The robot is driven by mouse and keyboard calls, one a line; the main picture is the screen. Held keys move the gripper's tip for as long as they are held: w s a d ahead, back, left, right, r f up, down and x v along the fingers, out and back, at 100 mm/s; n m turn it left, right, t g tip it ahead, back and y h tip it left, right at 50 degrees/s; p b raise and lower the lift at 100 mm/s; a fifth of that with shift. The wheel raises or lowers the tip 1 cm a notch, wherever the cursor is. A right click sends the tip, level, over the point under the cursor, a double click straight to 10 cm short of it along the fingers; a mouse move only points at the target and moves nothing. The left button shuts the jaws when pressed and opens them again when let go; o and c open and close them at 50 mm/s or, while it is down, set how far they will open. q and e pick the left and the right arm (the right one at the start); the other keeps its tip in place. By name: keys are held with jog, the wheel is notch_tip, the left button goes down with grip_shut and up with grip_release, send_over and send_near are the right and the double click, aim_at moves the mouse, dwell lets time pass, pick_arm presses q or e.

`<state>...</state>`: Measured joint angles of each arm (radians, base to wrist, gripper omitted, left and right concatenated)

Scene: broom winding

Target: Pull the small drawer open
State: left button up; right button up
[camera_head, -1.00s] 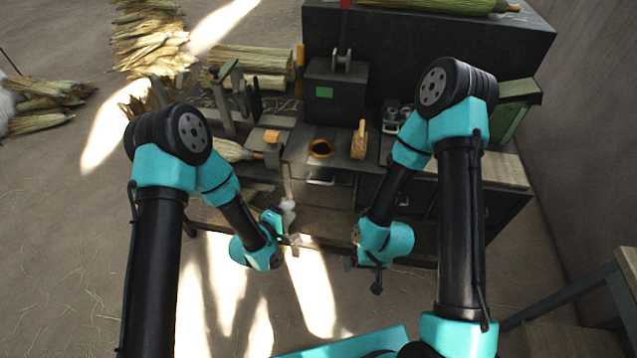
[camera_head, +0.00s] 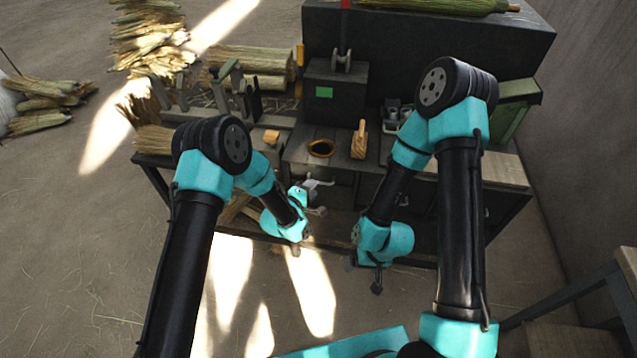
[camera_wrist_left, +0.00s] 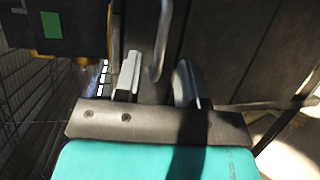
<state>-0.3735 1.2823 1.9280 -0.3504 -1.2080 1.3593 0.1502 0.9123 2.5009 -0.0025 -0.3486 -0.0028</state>
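In the left wrist view a curved metal handle (camera_wrist_left: 164,45) reaches down between the two fingers of the left gripper (camera_wrist_left: 158,88). The fingers are apart, with space beside the handle; I cannot tell whether either touches it. My right gripper (camera_head: 366,275) hangs low in front of the bench, away from the drawer, its fingers apart and nothing seen between them.
A dark machine box with a green patch (camera_head: 325,92) stands behind. Straw bundles (camera_head: 250,60) lie at the back left. The floor before the bench is open.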

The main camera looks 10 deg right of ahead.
aim_at(324, 176)
pick_arm(q)
jog(key=shift+x, duration=2.35)
grip_shut()
